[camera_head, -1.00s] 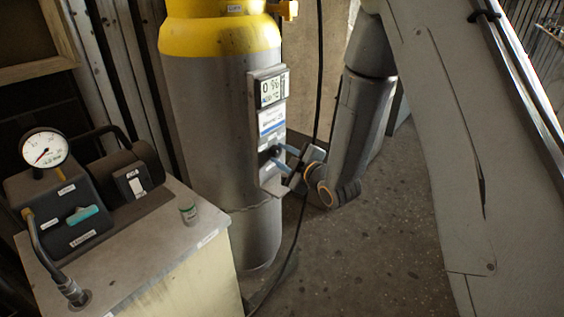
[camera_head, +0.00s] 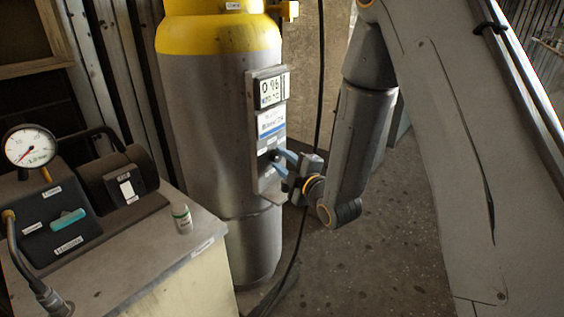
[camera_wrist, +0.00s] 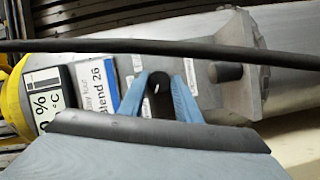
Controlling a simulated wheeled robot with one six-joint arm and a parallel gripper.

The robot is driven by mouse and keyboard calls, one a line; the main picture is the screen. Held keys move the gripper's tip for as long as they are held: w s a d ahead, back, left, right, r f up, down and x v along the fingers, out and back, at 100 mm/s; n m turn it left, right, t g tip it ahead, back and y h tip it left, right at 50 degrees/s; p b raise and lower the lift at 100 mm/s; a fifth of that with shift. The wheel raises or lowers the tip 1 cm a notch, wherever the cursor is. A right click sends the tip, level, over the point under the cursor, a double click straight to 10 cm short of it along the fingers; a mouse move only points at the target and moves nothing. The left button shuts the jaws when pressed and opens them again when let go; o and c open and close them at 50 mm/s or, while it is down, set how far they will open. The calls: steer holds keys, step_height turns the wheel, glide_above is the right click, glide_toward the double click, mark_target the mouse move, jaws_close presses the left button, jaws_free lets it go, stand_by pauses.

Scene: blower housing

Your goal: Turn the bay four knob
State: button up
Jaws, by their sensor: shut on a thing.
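A grey panel (camera_head: 250,133) with a small display reading 0 % (camera_head: 271,91) is mounted on the yellow-topped grey cylinder (camera_head: 205,110). A black knob (camera_head: 272,155) sits low on this panel, below a white and blue label (camera_head: 271,123). My gripper (camera_head: 280,160) reaches it from the right with its blue fingers. In the wrist view, the black knob (camera_wrist: 158,92) is between the two fingers, and my gripper (camera_wrist: 160,88) is shut on it. I see no readable bay number, and the knob's pointer direction cannot be told.
A dark hose (camera_wrist: 130,47) crosses the wrist view close by; it hangs right of the cylinder in the head view (camera_head: 321,75). At left, a bench (camera_head: 150,262) carries a gauge (camera_head: 30,147), a dark pump unit and a small bottle (camera_head: 182,218). The floor at right is clear.

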steer(key=shift+a, duration=0.1)
steer(key=o, duration=1.1)
steer(key=shift+c, duration=0.2)
steer(key=v, duration=0.8)
steer(key=shift+b, duration=0.4)
steer(key=shift+w, duration=0.1)
